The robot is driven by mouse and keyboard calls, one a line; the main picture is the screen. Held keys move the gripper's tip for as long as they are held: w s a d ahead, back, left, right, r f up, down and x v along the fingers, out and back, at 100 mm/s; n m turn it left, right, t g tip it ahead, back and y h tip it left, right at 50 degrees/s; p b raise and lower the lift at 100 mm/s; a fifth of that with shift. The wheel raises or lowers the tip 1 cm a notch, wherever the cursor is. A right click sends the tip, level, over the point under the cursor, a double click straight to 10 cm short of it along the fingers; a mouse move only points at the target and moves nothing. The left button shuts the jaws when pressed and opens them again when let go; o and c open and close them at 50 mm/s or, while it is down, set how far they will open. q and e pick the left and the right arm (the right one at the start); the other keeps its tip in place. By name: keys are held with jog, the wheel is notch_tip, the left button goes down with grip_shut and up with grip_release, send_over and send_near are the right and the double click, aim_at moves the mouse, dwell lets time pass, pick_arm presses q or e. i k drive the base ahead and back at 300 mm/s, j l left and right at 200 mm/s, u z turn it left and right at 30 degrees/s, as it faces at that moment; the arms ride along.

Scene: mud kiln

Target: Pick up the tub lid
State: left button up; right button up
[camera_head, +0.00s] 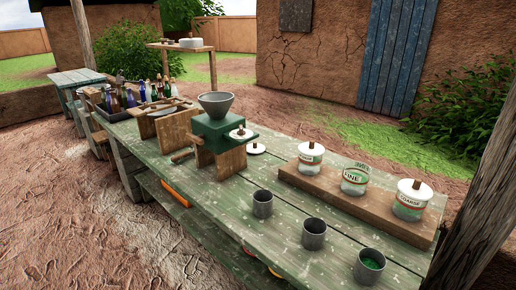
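Three small tubs stand on a wooden board (337,193) at the right of the green table. The left tub (309,166) wears a white lid (313,148) with a brown knob. The middle tub (354,184), lettered "FINE", shows no white lid. The right tub (408,208), seemingly lettered "COARSE", wears a white lid (422,193) with a brown knob. A loose white lid (259,150) with a brown knob lies flat on the table left of the board. A similar white disc (235,135) shows at the green mill's right side. Neither gripper is in view.
A green mill (213,128) with a grey hopper (215,106) stands on wooden supports mid-table. Three metal cups (263,210) stand along the front; the rightmost (361,276) holds something green. Several bottles stand in a dark tray (113,117) farther left. A post (480,220) rises at the right.

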aim_at(255, 147)
jog(key=l, duration=0.15)
jog(key=i+j+z, duration=0.2)
jog(key=j, duration=0.75)
jog(key=i+j+z, duration=0.2)
jog(key=j, duration=0.85)
jog(key=i+j+z, duration=0.2)
jog(key=j, duration=0.8)
jog(key=j+z, duration=0.25)
jog(key=j, duration=0.8)
jog(key=i, duration=0.05)
